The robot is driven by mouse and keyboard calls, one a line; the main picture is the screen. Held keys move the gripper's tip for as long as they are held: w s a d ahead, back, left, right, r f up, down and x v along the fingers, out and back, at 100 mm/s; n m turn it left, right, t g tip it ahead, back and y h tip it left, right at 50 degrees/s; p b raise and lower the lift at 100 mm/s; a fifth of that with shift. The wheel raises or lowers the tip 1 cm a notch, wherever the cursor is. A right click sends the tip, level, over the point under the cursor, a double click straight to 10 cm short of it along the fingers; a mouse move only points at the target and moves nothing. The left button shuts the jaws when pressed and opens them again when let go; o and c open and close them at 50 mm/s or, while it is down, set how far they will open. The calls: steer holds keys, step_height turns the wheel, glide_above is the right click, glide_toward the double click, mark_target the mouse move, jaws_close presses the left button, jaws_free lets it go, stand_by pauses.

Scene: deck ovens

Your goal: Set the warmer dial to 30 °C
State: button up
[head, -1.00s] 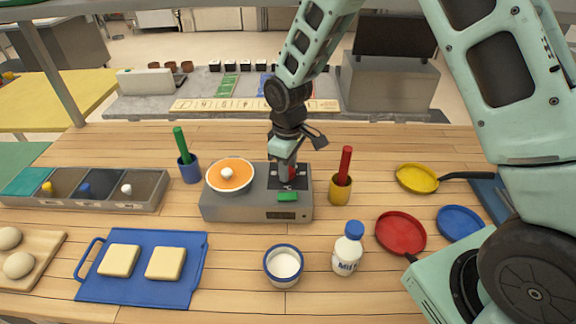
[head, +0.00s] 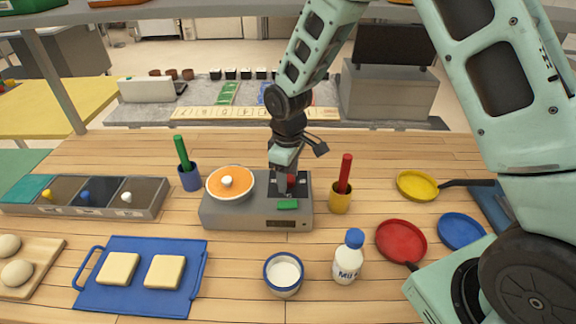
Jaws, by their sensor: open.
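The warmer (head: 245,215) is a grey box in the middle of the wooden counter. An orange-filled round dish with a white knob (head: 230,184) sits on its left part. A dark panel with a red dial (head: 291,181) is on its right part, partly hidden by my gripper. A green piece (head: 288,205) lies in front of the panel, and a small dark display (head: 288,223) is on the front face, its reading too small to tell. My gripper (head: 284,176) is open, pointing down over the panel, close to the dial. I cannot tell whether it touches the dial.
A yellow cup with a red stick (head: 340,199) stands close right of the warmer, and a blue cup with a green stick (head: 190,178) behind left. A bowl (head: 284,274) and milk bottle (head: 348,257) stand in front. Pans (head: 401,241) lie at right.

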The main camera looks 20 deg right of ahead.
step_height(320, 180, up, 17)
steer(key=b, duration=0.2)
steer(key=shift+r, duration=0.2)
stand_by(0.4)
